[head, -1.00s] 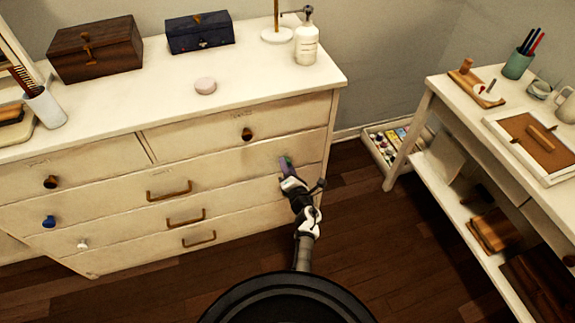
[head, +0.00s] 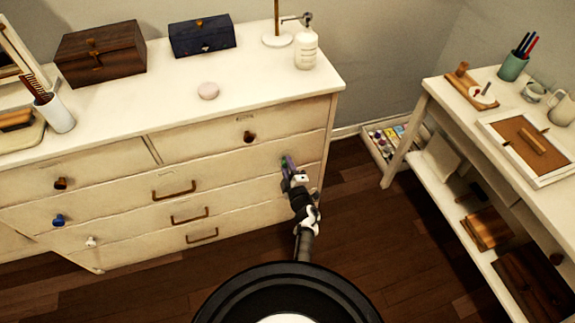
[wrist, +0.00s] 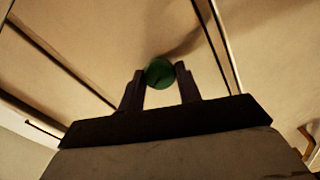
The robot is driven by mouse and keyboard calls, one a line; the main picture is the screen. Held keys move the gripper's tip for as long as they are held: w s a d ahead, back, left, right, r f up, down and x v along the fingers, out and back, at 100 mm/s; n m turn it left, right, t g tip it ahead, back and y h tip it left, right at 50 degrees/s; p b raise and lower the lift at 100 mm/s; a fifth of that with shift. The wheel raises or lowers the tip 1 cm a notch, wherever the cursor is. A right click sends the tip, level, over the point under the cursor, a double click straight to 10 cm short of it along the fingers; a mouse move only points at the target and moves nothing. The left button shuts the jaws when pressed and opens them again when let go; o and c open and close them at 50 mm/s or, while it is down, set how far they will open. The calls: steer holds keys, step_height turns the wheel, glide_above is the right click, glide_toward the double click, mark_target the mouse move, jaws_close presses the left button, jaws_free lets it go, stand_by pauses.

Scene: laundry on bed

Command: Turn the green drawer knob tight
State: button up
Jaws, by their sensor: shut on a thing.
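The green drawer knob (wrist: 159,73) is a round knob on the dresser's front, seen in the wrist view between my two fingers. In the head view, only a bit of the green knob (head: 284,161) shows, at the right end of the second drawer row. My gripper (head: 288,164) reaches up to it from below and in front. In the wrist view, my gripper (wrist: 159,78) is shut on the knob, with one dark finger at each side. The knob's stem and its seat against the drawer are hidden.
The cream dresser (head: 250,95) carries a brown box (head: 100,54), a blue box (head: 202,37), a pink disc (head: 208,91) and a white pump bottle (head: 306,52). A side table (head: 432,100) stands to the right.

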steer(key=m+p, duration=0.1)
steer(key=m, duration=0.3)
steer(key=shift+m+p, duration=0.3)
steer(key=shift+m, duration=0.1)
stand_by(0.5)
steer(key=o, duration=1)
steer(key=shift+c, duration=0.2)
steer(key=v, duration=1.3)
steer(key=shift+s+p, duration=0.3)
steer(key=shift+s, duration=0.05)
steer(key=shift+d, duration=0.15)
